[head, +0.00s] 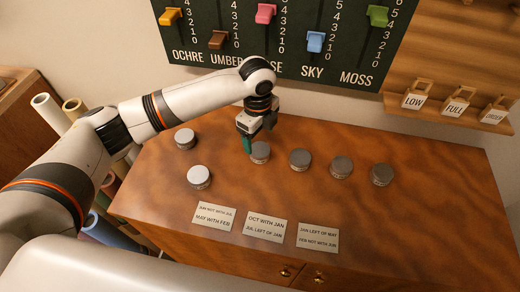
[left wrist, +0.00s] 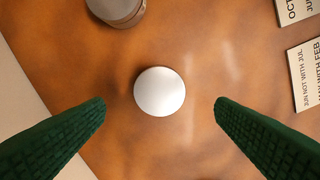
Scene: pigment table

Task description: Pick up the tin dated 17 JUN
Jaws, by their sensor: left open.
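Several round grey-lidded tins stand on the wooden table. One is at the back left (head: 185,138), one at the front left (head: 199,177), and a row of others (head: 300,159) runs to the right. I can read no date on any tin, so I cannot tell which is 17 JUN. My left gripper (head: 247,146) is open and empty, beside the leftmost tin of the row (head: 261,152) in the head view.
A darker tin (left wrist: 115,10) is at the top of the left wrist view. Three clue cards, the middle one (head: 264,227) among them, lie along the table's front. A slider board (head: 300,72) hangs behind. Small tagged blocks (head: 415,100) sit on a right-hand shelf.

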